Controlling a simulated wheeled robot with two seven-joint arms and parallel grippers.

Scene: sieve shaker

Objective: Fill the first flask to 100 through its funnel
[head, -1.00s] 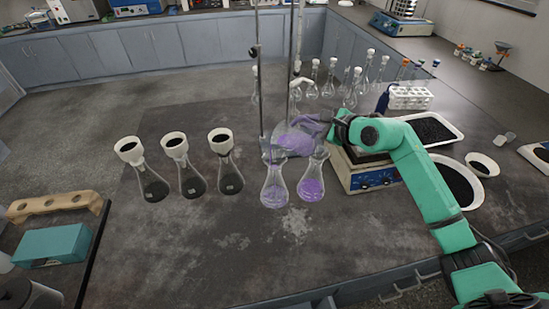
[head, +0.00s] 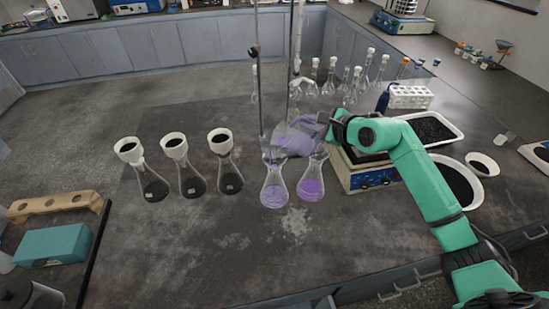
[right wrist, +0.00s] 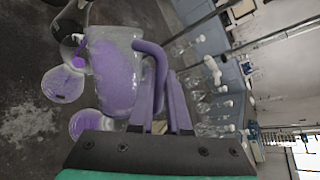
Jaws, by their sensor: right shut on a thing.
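My right gripper (head: 326,124) is shut on the handle of a clear jug (head: 297,138) of purple liquid. It holds the jug tilted to the left, above two clear flasks. The left flask (head: 273,188) and the right flask (head: 311,186) stand on the table and both hold purple liquid. In the right wrist view the jug (right wrist: 115,70) fills the middle, with both flasks partly hidden beside it. Any funnel in the left flask's mouth is hard to make out. My left gripper is not in view.
Three flasks with dark contents and white-rimmed funnels (head: 174,147) stand to the left. Upright stand rods (head: 289,70) rise close behind the jug. A blue-fronted device (head: 372,178) is under my right arm. The front middle table is clear.

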